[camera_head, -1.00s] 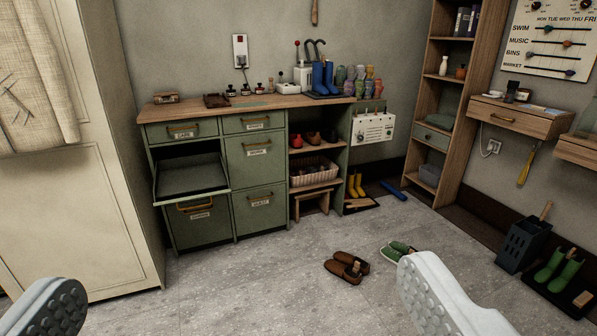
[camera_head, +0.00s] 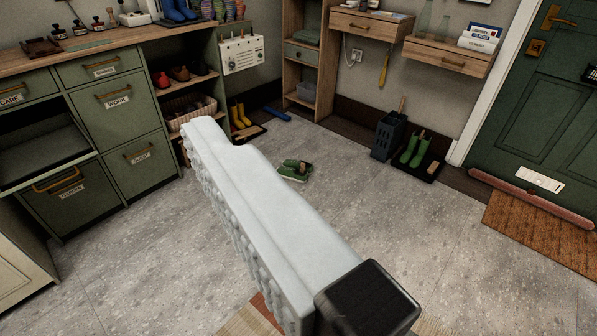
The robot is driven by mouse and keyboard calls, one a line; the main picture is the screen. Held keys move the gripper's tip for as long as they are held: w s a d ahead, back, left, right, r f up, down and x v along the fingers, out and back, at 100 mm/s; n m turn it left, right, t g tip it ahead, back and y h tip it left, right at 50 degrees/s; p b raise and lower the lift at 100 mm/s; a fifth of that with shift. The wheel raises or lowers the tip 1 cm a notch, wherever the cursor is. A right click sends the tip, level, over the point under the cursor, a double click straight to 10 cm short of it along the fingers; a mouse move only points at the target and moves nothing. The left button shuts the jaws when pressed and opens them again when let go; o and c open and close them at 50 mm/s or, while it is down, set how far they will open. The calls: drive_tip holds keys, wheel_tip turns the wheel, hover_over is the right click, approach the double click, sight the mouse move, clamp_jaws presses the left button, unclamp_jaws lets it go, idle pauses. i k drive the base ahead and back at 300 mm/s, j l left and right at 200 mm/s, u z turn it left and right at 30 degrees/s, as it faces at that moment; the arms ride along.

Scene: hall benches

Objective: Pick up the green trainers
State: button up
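The green trainers (camera_head: 294,172) are a pair of low green shoes with pale soles, close together on the grey floor in the middle of the view. One large pale finger of my gripper (camera_head: 230,215) rises across the centre, its tip just left of the trainers and nearer the camera. Its ribbed pad faces left with nothing against it. The other finger is outside the picture.
A green drawer cabinet (camera_head: 115,105) stands left. Yellow boots (camera_head: 240,115) stand by its end. Green boots (camera_head: 415,148) stand on a dark tray beside a dark umbrella stand (camera_head: 388,137). A doormat (camera_head: 540,245) lies before the green door (camera_head: 545,105). Floor around the trainers is clear.

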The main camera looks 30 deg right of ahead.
sight(298, 170)
drive_tip(key=i+l+z, duration=0.1)
drive_tip(key=i+l, duration=0.35)
drive_tip(key=i+l+z, duration=0.15)
drive_tip(key=i+l, duration=0.25)
drive_tip(key=i+l+z, duration=0.1)
drive_tip(key=i+l, duration=0.3)
drive_tip(key=i, duration=0.15)
drive_tip(key=i+l+z, duration=0.1)
drive_tip(key=i+l, duration=0.2)
drive_tip(key=i, duration=0.2)
drive_tip(key=i+l+z, duration=0.1)
drive_tip(key=i+l, duration=0.2)
drive_tip(key=i, duration=0.2)
drive_tip(key=i+l+z, duration=0.15)
drive_tip(key=i, duration=0.35)
